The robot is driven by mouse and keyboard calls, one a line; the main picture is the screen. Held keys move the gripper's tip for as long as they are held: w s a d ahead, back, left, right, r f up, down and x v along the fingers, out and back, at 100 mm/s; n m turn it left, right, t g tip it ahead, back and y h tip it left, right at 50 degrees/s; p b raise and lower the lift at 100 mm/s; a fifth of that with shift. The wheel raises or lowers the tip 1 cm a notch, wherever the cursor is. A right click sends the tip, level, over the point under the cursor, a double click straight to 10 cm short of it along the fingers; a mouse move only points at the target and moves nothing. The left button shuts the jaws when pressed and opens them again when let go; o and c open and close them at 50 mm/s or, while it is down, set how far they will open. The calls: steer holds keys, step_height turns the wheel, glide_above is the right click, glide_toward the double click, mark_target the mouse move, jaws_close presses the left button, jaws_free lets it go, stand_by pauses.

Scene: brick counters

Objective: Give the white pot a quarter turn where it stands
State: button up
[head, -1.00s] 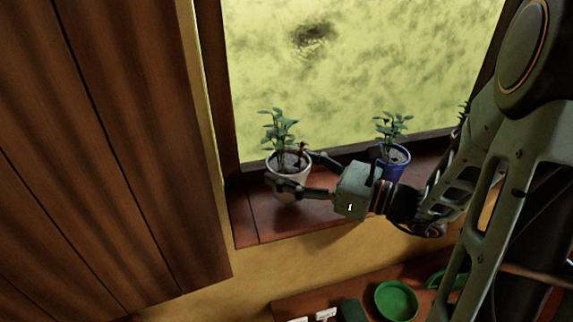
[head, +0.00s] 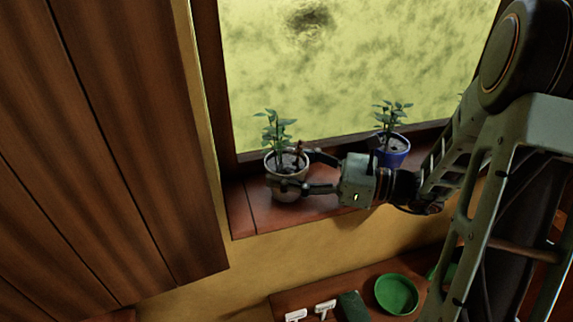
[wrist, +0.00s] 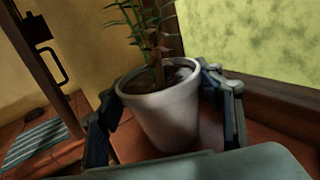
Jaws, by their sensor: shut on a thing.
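The white pot (head: 285,190) holds a leafy green plant (head: 275,130) and dark soil. It stands upright on the reddish-brown windowsill (head: 310,205), near its left end. My gripper (head: 299,171) reaches in from the right, with one finger on the near side of the pot and the other on the far side at the rim. In the wrist view the white pot (wrist: 168,115) sits between my gripper's two fingers (wrist: 165,100), which are shut on it. The pot's far side is hidden.
A blue pot (head: 396,152) with a plant stands on the sill to the right, just behind my gripper. The window (head: 340,70) is behind. A brown wooden panel (head: 100,150) is at left. A green dish (head: 397,294) lies on a lower shelf (head: 285,305).

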steer(key=o, duration=1.8)
steer(key=shift+o, duration=0.5)
steer(key=shift+d, duration=0.1)
